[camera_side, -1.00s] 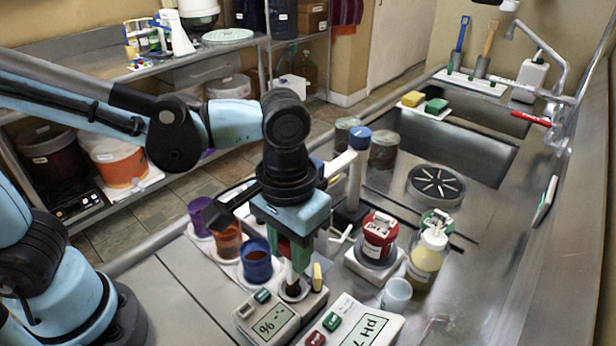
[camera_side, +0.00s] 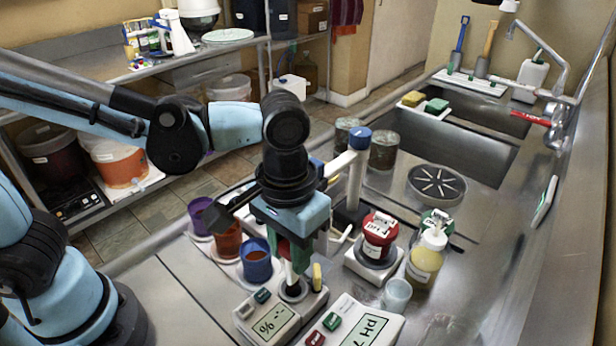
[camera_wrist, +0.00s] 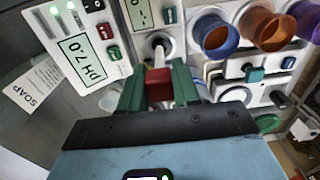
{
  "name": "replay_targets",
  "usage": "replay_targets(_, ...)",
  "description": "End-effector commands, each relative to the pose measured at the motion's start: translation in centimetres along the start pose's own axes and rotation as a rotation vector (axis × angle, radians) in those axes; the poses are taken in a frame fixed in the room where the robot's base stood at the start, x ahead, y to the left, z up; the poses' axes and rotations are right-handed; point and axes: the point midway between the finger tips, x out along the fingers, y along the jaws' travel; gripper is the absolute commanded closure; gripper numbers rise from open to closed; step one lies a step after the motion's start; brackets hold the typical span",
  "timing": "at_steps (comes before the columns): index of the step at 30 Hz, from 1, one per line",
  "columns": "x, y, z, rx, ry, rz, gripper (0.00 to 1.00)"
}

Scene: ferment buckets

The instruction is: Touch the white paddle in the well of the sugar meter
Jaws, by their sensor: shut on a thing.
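The sugar meter (camera_side: 268,324) is the white box with a "%" display at the bottom of the side view; it also shows in the wrist view (camera_wrist: 141,15). Its round, dark-centred well (camera_side: 293,291) lies right below my gripper (camera_side: 291,262). In the wrist view, my green fingers (camera_wrist: 159,84) are shut on a red block (camera_wrist: 158,85). A white paddle (camera_wrist: 159,54) extends from the red block toward the well; it also shows below the fingers in the side view (camera_side: 290,273). Its tip appears to be in the well, but I cannot tell its depth.
The pH meter (camera_side: 368,327) sits right beside the sugar meter. Purple, orange and blue cups (camera_side: 256,262) stand close left of my gripper. A red-topped jar (camera_side: 379,235), yellow bottle (camera_side: 425,265) and clear cup (camera_side: 396,294) are to the right. The sink lies behind.

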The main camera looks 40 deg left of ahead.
Motion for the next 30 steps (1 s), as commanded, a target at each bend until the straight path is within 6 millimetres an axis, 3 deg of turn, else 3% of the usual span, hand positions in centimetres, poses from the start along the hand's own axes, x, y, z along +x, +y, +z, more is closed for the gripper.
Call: replay_targets(30,0.99,0.01,-0.02,0.0,0.0,0.0,0.98)
